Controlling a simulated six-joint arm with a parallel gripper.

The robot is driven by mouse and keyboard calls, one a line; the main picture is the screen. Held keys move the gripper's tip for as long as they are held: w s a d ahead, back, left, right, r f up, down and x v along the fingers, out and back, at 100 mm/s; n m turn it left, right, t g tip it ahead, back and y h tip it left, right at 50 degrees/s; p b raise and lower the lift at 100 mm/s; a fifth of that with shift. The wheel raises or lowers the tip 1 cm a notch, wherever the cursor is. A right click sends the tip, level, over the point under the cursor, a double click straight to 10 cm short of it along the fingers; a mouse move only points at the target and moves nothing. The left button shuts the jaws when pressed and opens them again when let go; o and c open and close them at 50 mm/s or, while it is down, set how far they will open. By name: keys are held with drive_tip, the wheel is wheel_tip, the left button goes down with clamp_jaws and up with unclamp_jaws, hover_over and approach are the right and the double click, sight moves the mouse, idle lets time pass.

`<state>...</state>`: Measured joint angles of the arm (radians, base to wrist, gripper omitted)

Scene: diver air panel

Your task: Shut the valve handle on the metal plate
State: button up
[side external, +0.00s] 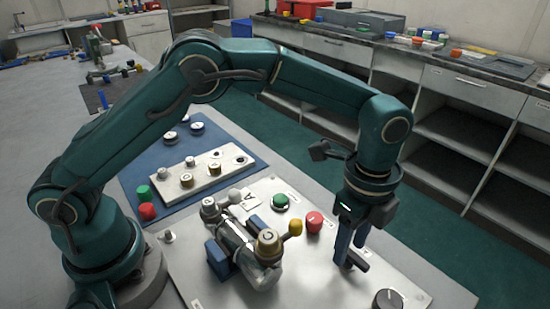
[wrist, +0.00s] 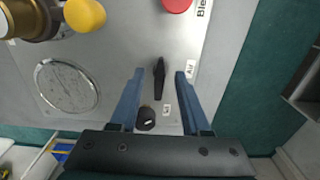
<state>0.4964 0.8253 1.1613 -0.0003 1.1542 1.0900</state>
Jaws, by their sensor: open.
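The metal plate (side external: 320,285) lies on the bench and fills much of the wrist view (wrist: 112,50). A black lever-like valve handle (wrist: 159,78) stands on it beside an "Air" label, pointing up and down the wrist picture. My gripper (wrist: 159,72) is open, with one blue finger on each side of the handle and a visible gap on both sides. In the side view my gripper (side external: 352,245) points down at the plate's right part, its fingers low by the handle (side external: 358,263) and partly hiding it.
A black knob (wrist: 146,118) sits close to the left finger. A red button (wrist: 177,5), a yellow knob (wrist: 85,14) on brass fittings and a round disc (wrist: 67,86) are also on the plate. A green button (side external: 280,202) sits farther back. The plate's edge is to the right.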

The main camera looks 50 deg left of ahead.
drive_tip(key=shift+r, duration=2.6)
